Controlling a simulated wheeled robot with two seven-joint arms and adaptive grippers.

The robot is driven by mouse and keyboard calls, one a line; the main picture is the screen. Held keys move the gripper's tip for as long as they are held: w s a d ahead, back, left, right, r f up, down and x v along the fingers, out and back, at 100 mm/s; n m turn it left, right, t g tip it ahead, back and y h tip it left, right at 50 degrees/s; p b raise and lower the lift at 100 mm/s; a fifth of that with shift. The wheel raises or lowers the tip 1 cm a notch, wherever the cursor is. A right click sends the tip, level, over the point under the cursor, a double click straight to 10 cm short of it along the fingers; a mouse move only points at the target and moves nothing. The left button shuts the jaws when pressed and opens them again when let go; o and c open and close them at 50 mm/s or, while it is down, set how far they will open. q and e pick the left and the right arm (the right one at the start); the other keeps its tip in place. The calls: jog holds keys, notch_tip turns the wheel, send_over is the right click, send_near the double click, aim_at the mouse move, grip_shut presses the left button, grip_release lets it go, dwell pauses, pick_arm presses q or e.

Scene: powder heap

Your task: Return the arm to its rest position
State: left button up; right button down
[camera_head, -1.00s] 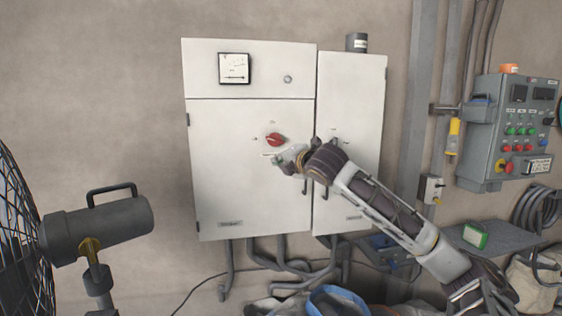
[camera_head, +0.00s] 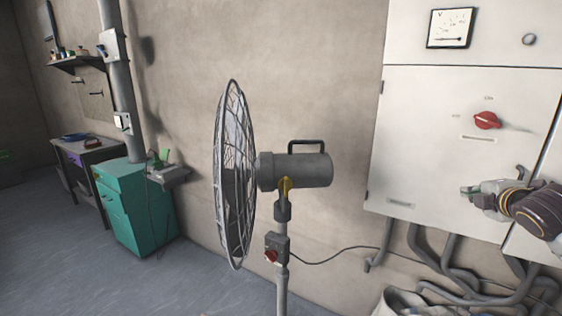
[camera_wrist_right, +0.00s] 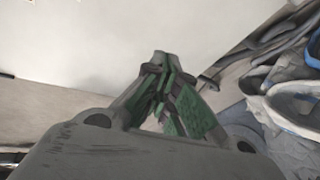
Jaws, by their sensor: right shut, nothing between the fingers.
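My right gripper (camera_head: 468,190) is at the right edge of the head view, in front of the lower part of a white electrical cabinet (camera_head: 420,140). Its fingers point left, below the red rotary switch (camera_head: 487,120) and apart from it. In the right wrist view the green-padded fingers (camera_wrist_right: 162,75) come together at the tips with nothing between them. Most of my right arm is outside the head view. My left gripper is not in view.
A pedestal fan (camera_head: 295,170) with a wire cage stands left of the cabinet. Grey conduits (camera_head: 450,250) run below the cabinet. A teal drawer cabinet (camera_head: 135,205) and a workbench (camera_head: 85,160) stand farther left. The floor (camera_head: 60,260) at lower left looks clear.

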jog(key=s+a+f+m+g+y, duration=0.1)
jog(key=s+a+f+m+g, duration=0.15)
jog(key=f, duration=0.65)
jog(key=s+a+f+m+g, duration=0.1)
jog(key=s+a+f+m, duration=0.2)
jog(key=f, duration=0.7)
jog(key=s+a+f+m+g+y, duration=0.1)
jog(key=s+a+f+g, duration=0.15)
jog(key=a+f, duration=0.45)
jog(key=s+a+f+m+g+y, duration=0.2)
jog(key=s+a+f+m+g, duration=0.2)
jog(key=s+a+f+m, duration=0.9)
jog(key=s+a+f+n+g, duration=0.1)
jog(key=s+f+n, duration=0.15)
jog(key=f, duration=1.45)
jog(key=s+f+n, duration=0.2)
jog(key=s+f, duration=0.2)
jog(key=f, duration=1.4)
jog(key=s+d+f, duration=0.3)
jog(key=s+f, duration=0.6)
jog(key=s, duration=0.1)
jog(key=s+d+f+g, duration=0.1)
jog(key=s+d+f, duration=0.3)
jog(key=s+f, duration=0.5)
jog(key=shift+s+d+f+h+p, duration=0.35)
jog(key=shift+s+p, duration=0.1)
jog(key=shift+s, duration=0.3)
